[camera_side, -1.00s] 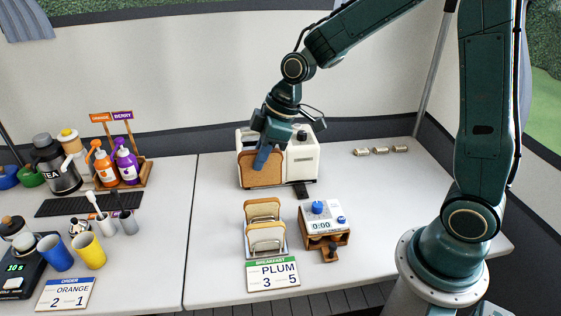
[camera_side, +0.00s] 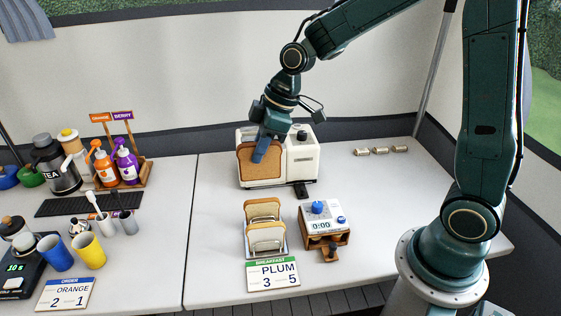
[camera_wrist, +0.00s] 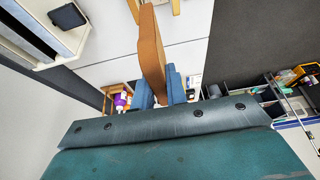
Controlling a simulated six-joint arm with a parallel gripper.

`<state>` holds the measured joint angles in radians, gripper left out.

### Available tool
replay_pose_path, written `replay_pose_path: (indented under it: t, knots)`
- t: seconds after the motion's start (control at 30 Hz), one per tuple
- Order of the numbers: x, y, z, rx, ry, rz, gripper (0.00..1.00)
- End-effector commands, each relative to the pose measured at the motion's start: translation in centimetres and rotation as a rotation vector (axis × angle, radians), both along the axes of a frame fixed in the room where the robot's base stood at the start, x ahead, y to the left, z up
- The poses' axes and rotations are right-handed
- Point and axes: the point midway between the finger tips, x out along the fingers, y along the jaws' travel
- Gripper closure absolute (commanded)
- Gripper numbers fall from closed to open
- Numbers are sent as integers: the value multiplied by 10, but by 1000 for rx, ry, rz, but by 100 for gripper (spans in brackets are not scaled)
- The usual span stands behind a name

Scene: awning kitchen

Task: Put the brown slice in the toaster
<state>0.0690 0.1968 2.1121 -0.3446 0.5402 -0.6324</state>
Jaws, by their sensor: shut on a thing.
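The brown slice (camera_side: 258,165) is upright, held between the blue fingertips of my gripper (camera_side: 262,149). In the side view it covers the front left of the white toaster (camera_side: 303,158), and I cannot tell there how far above the slots it is. In the wrist view the slice (camera_wrist: 151,50) stands between the fingers of my gripper (camera_wrist: 158,88). The toaster (camera_wrist: 48,30) is at the upper left of that view, with a dark slot and a dark knob showing, and the slice is apart from it.
A rack (camera_side: 284,238) with toast slices stands in front of the toaster. A breakfast card (camera_side: 273,275) lies at the front. Bottles and cups stand at left.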

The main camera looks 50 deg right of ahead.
Motion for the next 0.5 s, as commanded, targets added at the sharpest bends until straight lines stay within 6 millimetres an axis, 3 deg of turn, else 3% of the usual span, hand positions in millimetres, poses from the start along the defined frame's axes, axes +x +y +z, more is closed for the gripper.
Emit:
replay_pose_path:
  t: [0.27, 0.5]
  knots:
    - [32, -21, 2, 7, 1, -6, 99]
    - [74, -59, 2, 12, 1, -10, 99]
